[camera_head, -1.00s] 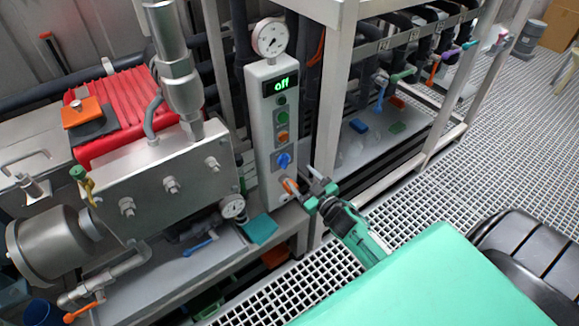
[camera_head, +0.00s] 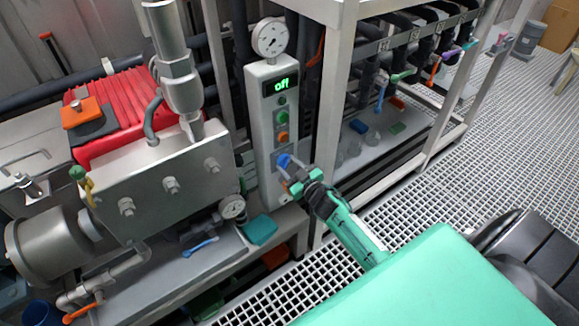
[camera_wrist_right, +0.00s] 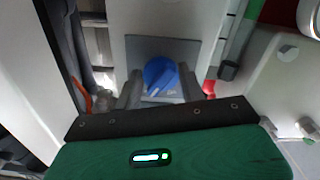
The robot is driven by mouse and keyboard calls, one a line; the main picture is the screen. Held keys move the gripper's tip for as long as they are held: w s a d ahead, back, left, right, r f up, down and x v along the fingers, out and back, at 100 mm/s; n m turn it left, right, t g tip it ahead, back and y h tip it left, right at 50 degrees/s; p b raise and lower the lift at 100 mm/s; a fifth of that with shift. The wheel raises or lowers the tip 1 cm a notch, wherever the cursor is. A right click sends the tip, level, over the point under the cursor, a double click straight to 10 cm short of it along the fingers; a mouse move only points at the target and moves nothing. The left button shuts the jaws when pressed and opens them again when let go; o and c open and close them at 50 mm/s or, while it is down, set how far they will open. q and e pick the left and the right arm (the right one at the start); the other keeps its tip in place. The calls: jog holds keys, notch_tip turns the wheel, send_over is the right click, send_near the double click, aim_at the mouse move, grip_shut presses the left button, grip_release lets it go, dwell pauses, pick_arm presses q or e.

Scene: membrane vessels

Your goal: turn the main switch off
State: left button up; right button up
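The main switch is a blue rotary knob (camera_head: 284,160) low on the grey control box (camera_head: 264,185). The display (camera_head: 281,85) on the box reads "off" in green. My right gripper (camera_head: 290,176) is just in front of the knob, slightly below it in the head view. In the right wrist view the blue knob (camera_wrist_right: 160,75) sits on a grey plate, with the open right gripper's fingers (camera_wrist_right: 160,88) on either side of it. Small gaps show beside the knob; contact cannot be told. My left gripper is not in view.
A green button (camera_head: 281,117) and an orange button (camera_head: 282,136) sit above the knob. A pressure gauge (camera_head: 270,38) tops the box. A rack post (camera_head: 333,110) stands close to the right. A steel vessel block (camera_head: 165,185) stands left. Grating floor lies right.

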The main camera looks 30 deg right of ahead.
jog(key=c, duration=0.3)
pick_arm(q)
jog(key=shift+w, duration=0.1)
pick_arm(e)
jog(key=shift+n, duration=1.1)
jog(key=n, duration=0.2)
jog(key=shift+d+n, duration=0.1)
jog(key=shift+n, duration=1.1)
jog(key=n, duration=0.2)
jog(key=shift+n, duration=0.3)
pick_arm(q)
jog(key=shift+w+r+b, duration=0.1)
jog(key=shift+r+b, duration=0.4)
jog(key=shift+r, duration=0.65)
pick_arm(e)
jog(key=shift+d+r+n, duration=0.1)
jog(key=shift+r+n, duration=0.05)
jog(key=shift+n, duration=1.35)
